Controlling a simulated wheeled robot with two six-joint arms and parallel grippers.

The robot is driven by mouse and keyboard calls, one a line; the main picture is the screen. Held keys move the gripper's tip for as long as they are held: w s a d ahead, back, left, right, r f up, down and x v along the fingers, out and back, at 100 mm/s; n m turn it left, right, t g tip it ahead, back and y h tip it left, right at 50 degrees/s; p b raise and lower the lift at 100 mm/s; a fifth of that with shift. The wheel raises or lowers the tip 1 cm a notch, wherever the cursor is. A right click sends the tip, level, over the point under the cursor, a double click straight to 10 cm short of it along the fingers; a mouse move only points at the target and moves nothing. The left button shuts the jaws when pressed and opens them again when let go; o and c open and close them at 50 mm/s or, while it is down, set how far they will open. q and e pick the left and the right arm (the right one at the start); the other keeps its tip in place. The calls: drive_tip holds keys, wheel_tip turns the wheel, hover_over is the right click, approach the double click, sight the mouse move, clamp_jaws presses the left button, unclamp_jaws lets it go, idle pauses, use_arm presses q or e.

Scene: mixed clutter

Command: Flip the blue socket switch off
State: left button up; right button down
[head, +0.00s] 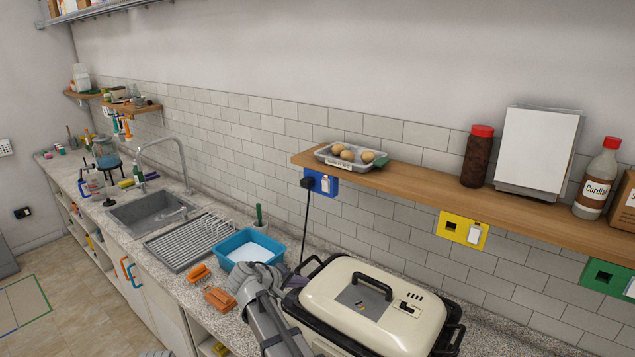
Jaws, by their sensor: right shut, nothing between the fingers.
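The blue socket (318,190) is on the tiled wall just under the wooden shelf, left of centre. A black plug (307,183) sits in its left side, and its white switch (326,184) is on the right; the switch is too small to tell its position. My right gripper (246,279) is shut and empty. It is low over the counter, in front of the blue tub, well below and left of the socket in the picture. My left gripper is not in view.
A black cable (304,230) hangs from the plug towards the cream roaster (350,295). The wooden shelf (420,194) juts out above the socket, holding a tray of eggs (350,157). A yellow socket (463,229) and a green socket (605,277) are further right. A blue tub (248,248) stands behind my gripper.

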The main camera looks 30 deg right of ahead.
sight(324, 184)
drive_tip(key=w+d+r+n+t+h, duration=0.1)
drive_tip(key=w+r+t+h, duration=0.1)
drive_tip(key=w+r, duration=0.4)
drive_tip(key=w+d+r+n+t+h, duration=0.2)
drive_tip(key=w+r+h, duration=0.3)
drive_tip(key=r, duration=0.4)
drive_tip(key=shift+w+r+n+t+h, duration=0.3)
drive_tip(key=shift+w+r, duration=0.1)
drive_tip(key=shift+w, duration=0.3)
drive_tip(key=shift+d, duration=0.1)
drive_tip(key=p+x, duration=0.1)
drive_tip(key=x, duration=1.3)
drive_tip(key=shift+s+p, duration=0.1)
drive_tip(key=shift+p, duration=0.25)
